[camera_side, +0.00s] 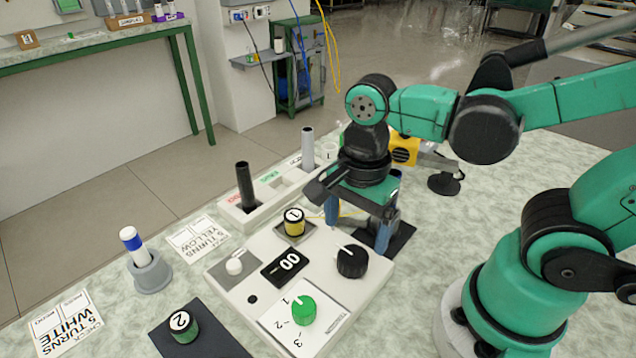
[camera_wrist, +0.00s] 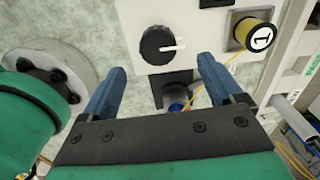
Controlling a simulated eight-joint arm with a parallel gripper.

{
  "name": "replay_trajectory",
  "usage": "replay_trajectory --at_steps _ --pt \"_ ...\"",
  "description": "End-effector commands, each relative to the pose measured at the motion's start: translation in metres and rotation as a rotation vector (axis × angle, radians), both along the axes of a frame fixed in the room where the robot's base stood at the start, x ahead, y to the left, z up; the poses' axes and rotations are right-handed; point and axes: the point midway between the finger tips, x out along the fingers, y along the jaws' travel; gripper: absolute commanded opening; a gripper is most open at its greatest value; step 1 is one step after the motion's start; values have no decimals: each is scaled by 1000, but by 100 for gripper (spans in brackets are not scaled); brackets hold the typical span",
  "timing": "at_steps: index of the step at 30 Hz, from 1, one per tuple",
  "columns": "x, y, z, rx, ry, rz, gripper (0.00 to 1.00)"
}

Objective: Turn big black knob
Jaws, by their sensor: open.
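The big black knob (camera_side: 352,261) is on the right part of a white control panel (camera_side: 237,292). It has a white pointer line, and nothing is touching it. In the wrist view the black knob (camera_wrist: 157,45) lies beyond my fingertips, with its white pointer toward the right. My gripper (camera_side: 357,229) is open, its blue fingers pointing down behind the knob in the side view. In the wrist view my gripper (camera_wrist: 160,75) has its two blue fingers wide apart with nothing held between them.
The panel also carries a green knob (camera_side: 303,310), a yellow spool labelled 1 (camera_side: 294,222), a counter reading 00 (camera_side: 286,267) and a white button (camera_side: 234,266). A rack with a black rod (camera_side: 244,186) stands behind. A white-and-blue rod (camera_side: 132,241) stands in a grey holder at left.

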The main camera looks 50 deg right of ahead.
Motion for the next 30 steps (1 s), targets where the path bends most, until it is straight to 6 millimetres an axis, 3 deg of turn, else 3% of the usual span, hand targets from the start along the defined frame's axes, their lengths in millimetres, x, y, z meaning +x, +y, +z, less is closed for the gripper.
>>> replay_trajectory --at_steps 5,19,30 --pt "-1 1 -6 -3 14 -42 87" --pt "0 1 -48 -2 11 -39 87" --pt "-2 0 -56 -2 11 -38 87"
